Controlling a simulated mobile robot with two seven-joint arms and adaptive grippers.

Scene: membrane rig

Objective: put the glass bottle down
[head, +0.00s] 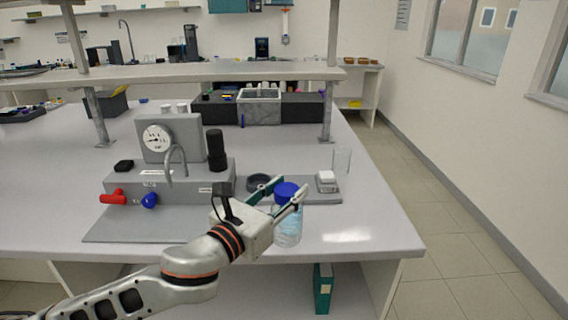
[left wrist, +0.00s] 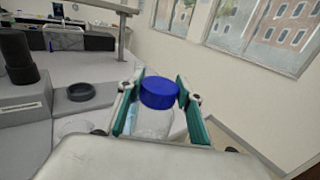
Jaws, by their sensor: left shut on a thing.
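The glass bottle (head: 288,229) is clear, with a blue cap (head: 286,191). It stands about upright near the front right of the grey bench (head: 370,225). My left gripper (head: 281,194) is shut on the bottle, its fingers on either side just below the cap. In the left wrist view the bottle (left wrist: 153,122) is between the two green-padded fingers (left wrist: 160,105), cap up. I cannot tell whether its base touches the bench. My right gripper is not in view.
Left of the bottle is the membrane rig with a gauge (head: 157,138), red handle (head: 112,197) and blue knob (head: 149,201). A dark ring (head: 258,183), a small scale (head: 327,183) and a clear beaker (head: 342,160) are behind. The bench's right front is clear.

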